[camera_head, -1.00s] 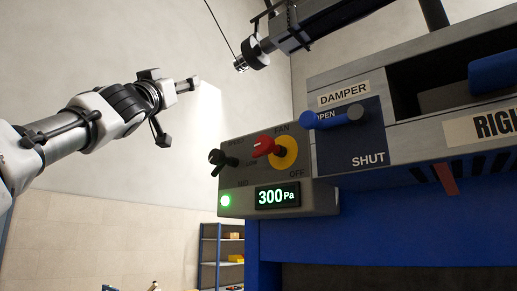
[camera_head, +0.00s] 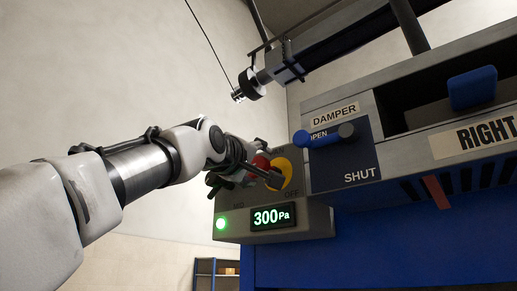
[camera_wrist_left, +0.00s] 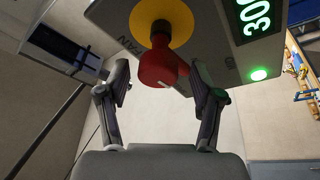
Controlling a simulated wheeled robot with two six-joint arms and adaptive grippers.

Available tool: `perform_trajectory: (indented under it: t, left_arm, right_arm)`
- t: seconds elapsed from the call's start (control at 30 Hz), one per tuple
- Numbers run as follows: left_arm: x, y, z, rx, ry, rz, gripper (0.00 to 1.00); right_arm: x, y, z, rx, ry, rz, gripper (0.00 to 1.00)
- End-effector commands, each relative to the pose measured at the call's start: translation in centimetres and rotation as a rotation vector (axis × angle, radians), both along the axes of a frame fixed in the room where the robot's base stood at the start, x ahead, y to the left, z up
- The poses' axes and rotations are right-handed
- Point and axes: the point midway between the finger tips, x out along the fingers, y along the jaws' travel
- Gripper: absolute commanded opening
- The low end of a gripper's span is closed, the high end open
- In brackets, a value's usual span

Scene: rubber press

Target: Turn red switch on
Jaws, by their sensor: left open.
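The red switch (camera_head: 261,161) is a red knob on a yellow round plate (camera_head: 285,176) on the grey control box (camera_head: 318,220). My left gripper (camera_head: 262,172) is at the box and partly covers the knob in the head view. In the left wrist view the red switch (camera_wrist_left: 160,66) lies between the two spread fingers of my left gripper (camera_wrist_left: 160,92). The fingers stand apart with the knob between them; I cannot tell whether either finger touches it. The black knob beside the red one is mostly hidden behind my gripper. My right gripper does not show.
A green lamp (camera_head: 221,223) and a display reading 300 Pa (camera_head: 272,217) are on the box. To the right are a blue damper handle (camera_head: 325,137) and a grey machine (camera_head: 400,140). A dark overhead arm (camera_head: 290,70) hangs above. A shelf (camera_head: 216,272) stands behind.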

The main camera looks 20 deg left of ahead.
Motion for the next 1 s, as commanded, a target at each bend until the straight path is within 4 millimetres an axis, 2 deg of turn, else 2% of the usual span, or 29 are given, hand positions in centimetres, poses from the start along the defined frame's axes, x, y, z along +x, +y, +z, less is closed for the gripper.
perform_trajectory:
  t: [0.03,0.1,0.47,0.5,0.63,0.83,1.0]
  left_arm:
    - [0.5,-0.1,1.0,0.000,0.002,-0.001,0.66]
    - [1.0,-0.1,1.0,0.000,0.001,0.001,0.66]
    - [1.6,-0.1,0.3,-0.001,-0.003,0.002,0.66]
    - [1.6,-0.1,0.3,-0.001,-0.003,0.002,0.52]
    - [1.6,-0.1,0.4,-0.002,-0.002,0.002,0.06]
    - [1.6,-0.1,0.3,0.005,-0.004,0.001,0.06]
    - [1.7,-0.1,0.1,0.084,-0.033,0.000,0.06]
  right_arm:
    - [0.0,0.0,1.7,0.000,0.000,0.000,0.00]
    - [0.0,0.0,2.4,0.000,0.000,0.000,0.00]
    - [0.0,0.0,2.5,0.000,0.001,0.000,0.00]
    - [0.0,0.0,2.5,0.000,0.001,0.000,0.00]
    - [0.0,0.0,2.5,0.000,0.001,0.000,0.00]
    - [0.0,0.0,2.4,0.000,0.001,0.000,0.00]
    - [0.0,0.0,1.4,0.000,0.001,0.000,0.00]
